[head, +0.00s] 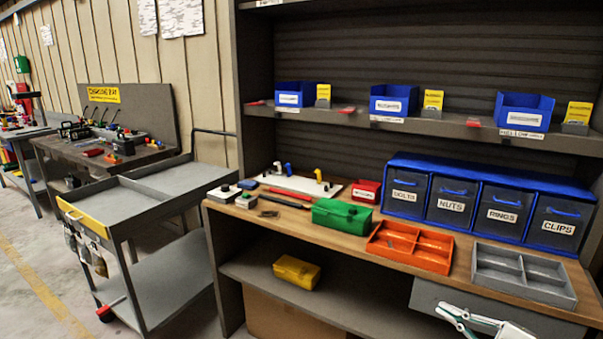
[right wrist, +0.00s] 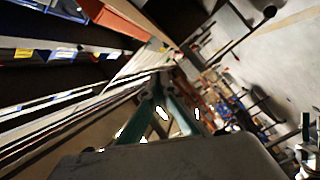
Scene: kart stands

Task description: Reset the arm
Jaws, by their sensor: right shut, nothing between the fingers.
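My right gripper (head: 462,318) shows at the bottom right of the head view, in front of the workbench's front edge and below the grey divided tray. Its pale arm comes in from the lower right corner. In the right wrist view the gripper's two greenish fingers (right wrist: 168,108) come together at their tips. The gripper is shut with nothing between the fingers. No object touches it in either view. My left gripper does not show in the head view.
The wooden workbench (head: 338,238) holds a grey divided tray (head: 525,292), an orange divided tray (head: 378,250), a green box (head: 342,214) and blue labelled drawers (head: 470,169). A grey cart (head: 120,210) stands left. Blue bins (head: 394,100) line the shelf above. The floor at far left is clear.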

